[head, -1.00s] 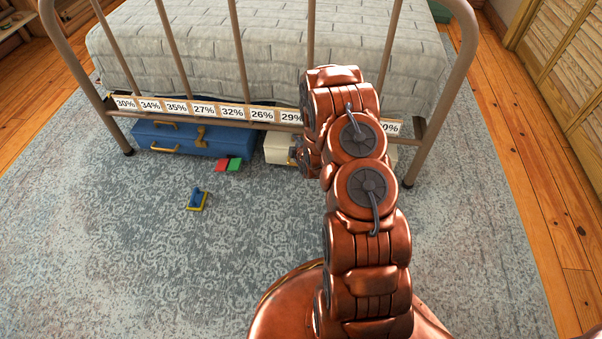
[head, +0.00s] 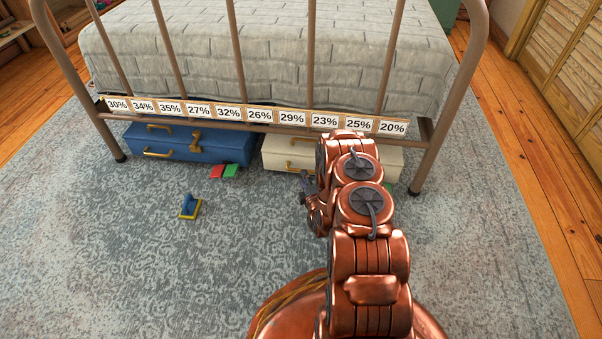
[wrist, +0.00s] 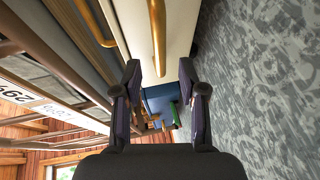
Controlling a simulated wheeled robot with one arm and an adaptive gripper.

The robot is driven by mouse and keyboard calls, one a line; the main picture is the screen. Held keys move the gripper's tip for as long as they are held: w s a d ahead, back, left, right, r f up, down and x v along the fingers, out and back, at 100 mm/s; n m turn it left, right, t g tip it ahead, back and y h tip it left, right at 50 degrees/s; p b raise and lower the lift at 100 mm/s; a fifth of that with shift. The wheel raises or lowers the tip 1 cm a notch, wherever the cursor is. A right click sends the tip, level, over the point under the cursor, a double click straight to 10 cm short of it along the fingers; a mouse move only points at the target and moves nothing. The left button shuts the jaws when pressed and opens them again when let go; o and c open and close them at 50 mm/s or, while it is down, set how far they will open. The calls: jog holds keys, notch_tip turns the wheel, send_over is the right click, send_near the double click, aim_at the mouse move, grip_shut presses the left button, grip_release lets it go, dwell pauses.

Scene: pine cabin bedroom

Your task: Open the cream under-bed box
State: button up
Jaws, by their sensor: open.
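The cream under-bed box (head: 275,154) sits under the foot of the bed, right of a blue box. Its lid looks shut. A brass handle (head: 298,167) shows on its front, partly hidden by my arm. In the wrist view the cream box (wrist: 176,28) fills the top, with its brass handle (wrist: 158,38) reaching down toward the gap between my fingers. My gripper (wrist: 160,78) is open and empty; I cannot tell whether it touches the handle. In the head view my gripper (head: 307,190) is low in front of the box, mostly hidden by my arm.
The blue box (head: 190,143) stands left of the cream one. The bed's metal frame carries a rail of percentage tags (head: 260,115) above both. Red and green blocks (head: 224,171) and a small blue-yellow object (head: 190,206) lie on the rug. The rug in front is otherwise mostly clear.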

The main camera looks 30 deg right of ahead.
jog(key=b+x, duration=0.2)
jog(key=x, duration=0.4)
grip_shut()
dwell(0.6)
